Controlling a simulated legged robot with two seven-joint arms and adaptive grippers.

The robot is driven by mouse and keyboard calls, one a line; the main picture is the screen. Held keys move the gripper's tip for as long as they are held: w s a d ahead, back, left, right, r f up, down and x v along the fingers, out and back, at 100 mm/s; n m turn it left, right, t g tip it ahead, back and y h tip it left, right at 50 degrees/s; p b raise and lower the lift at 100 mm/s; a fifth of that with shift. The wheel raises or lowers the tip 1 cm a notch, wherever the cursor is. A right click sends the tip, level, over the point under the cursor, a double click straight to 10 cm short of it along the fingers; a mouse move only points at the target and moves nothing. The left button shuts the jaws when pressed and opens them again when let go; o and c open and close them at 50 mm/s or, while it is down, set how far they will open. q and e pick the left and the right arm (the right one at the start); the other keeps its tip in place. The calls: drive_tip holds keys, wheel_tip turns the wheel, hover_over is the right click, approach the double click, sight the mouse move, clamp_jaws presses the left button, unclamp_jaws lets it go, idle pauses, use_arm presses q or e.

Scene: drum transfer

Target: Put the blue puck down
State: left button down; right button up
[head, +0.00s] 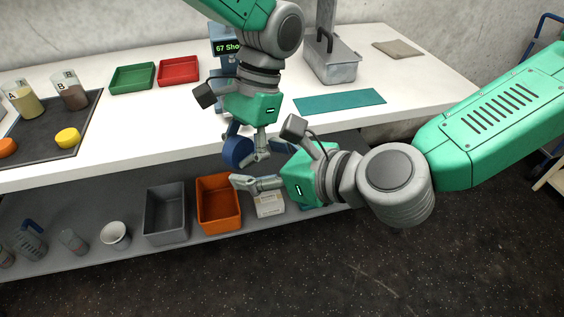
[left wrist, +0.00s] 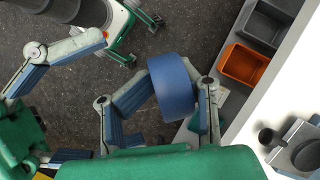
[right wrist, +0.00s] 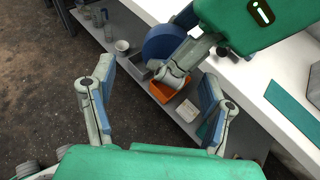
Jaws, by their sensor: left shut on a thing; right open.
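The blue puck (head: 235,152) is in my left gripper (head: 247,150), just off the front edge of the white table, partly hidden by the fingers. In the left wrist view the blue puck (left wrist: 173,88) sits between the two fingers of my left gripper (left wrist: 160,90). It also shows in the right wrist view (right wrist: 163,42), above the lower shelf. My right gripper (head: 243,183) is open and empty, below and close to the puck in the head view. Its spread fingers (right wrist: 152,85) show in the right wrist view with nothing between them.
Yellow (head: 67,138) and orange (head: 7,147) pucks lie on a dark mat. Below stand grey (head: 165,235) and orange (head: 219,228) bins.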

sight(236, 159)
use_arm(q)
drive_tip(key=shift+a, duration=0.1)
use_arm(e)
drive_tip(key=x, duration=0.4)
drive_tip(key=shift+a, duration=0.15)
use_arm(q)
drive_tip(key=shift+a, duration=0.2)
use_arm(e)
drive_tip(key=shift+x, duration=0.8)
use_arm(q)
drive_tip(key=shift+d, duration=0.15)
use_arm(e)
drive_tip(key=shift+c, duration=1.2)
use_arm(q)
drive_tip(key=shift+d, duration=0.1)
use_arm(e)
drive_tip(key=shift+s, duration=0.1)
drive_tip(key=c, duration=1)
use_arm(q)
drive_tip(key=c, duration=0.9)
unclamp_jaws()
